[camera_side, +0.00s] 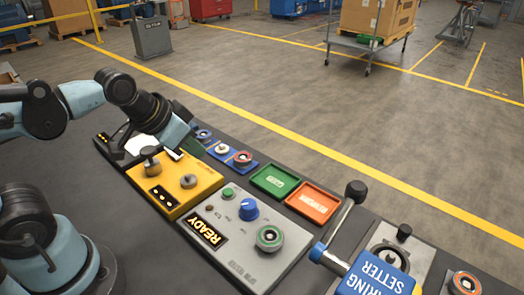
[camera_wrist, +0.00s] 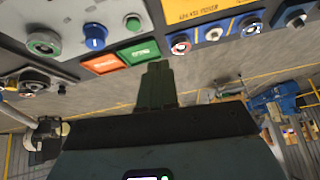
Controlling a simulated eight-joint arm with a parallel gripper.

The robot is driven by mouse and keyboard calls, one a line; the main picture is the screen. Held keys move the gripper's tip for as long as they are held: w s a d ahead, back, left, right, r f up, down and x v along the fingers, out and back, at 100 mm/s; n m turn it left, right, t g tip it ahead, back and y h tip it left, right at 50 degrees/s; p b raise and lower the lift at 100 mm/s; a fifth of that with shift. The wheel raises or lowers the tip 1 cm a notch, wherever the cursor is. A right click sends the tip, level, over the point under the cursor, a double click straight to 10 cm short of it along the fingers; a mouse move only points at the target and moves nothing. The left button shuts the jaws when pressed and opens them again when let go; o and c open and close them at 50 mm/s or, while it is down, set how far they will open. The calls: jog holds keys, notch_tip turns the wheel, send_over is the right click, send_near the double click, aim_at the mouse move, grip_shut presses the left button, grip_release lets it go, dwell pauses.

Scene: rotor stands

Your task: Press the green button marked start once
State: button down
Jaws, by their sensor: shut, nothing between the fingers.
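A grey control box (camera_side: 250,255) with a lit READY display stands on the dark table in the side view. A small green button (camera_side: 228,193) sits on its top, left of a blue knob; its marking is too small to read. The button also shows at the top of the wrist view (camera_wrist: 133,22), beside the blue knob (camera_wrist: 95,31). My gripper (camera_side: 197,149) is over the far side of the yellow box, up and left of the button and apart from it. Its fingers (camera_wrist: 157,68) are closed together and empty in the wrist view; in the side view they are mostly hidden.
A yellow box (camera_side: 185,170) with upright posts stands left of the control box. Green (camera_side: 274,180) and orange (camera_side: 312,203) trays lie behind it. A blue strip with rings (camera_side: 222,149) is close to my gripper. A lever device (camera_side: 345,225) stands at the right.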

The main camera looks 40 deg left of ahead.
aim_at(228, 189)
jog(key=w+d+r+m+g, duration=0.3)
jog(key=w+r+m+g, duration=0.1)
jog(key=m, duration=1.2)
jog(key=w+g, duration=0.1)
jog(key=g, duration=0.1)
jog(key=shift+d+m+g, duration=0.15)
jog(key=shift+m+g, duration=0.15)
jog(key=shift+m, duration=0.1)
jog(key=shift+f, duration=0.1)
notch_tip(228, 189, down, 14)
jog(key=shift+r, duration=0.15)
